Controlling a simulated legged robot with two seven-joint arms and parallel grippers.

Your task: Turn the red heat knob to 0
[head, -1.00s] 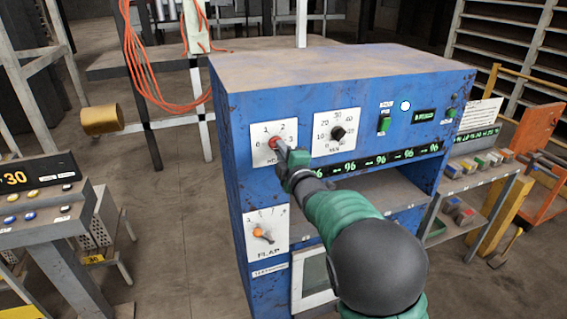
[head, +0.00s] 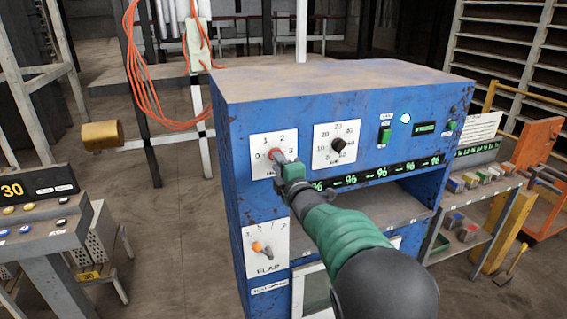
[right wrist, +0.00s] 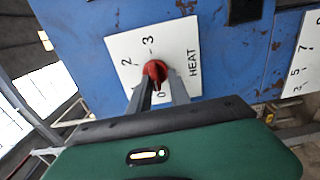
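The red heat knob (right wrist: 155,70) sits on a white HEAT plate (head: 259,148) on the blue machine's front, at the upper left. My right gripper (head: 282,160) is at the knob. In the right wrist view its two grey fingers (right wrist: 160,83) lie on either side of the knob, close against it. I cannot tell exactly which mark the knob points to. My left gripper is not in view.
A black-knobbed dial (head: 338,145) is right of the heat plate, with a green switch (head: 385,134) beyond. Below are a FLAP plate with an orange lever (head: 259,247) and an open bay (head: 375,205). A console (head: 40,215) stands left, bins (head: 485,177) right.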

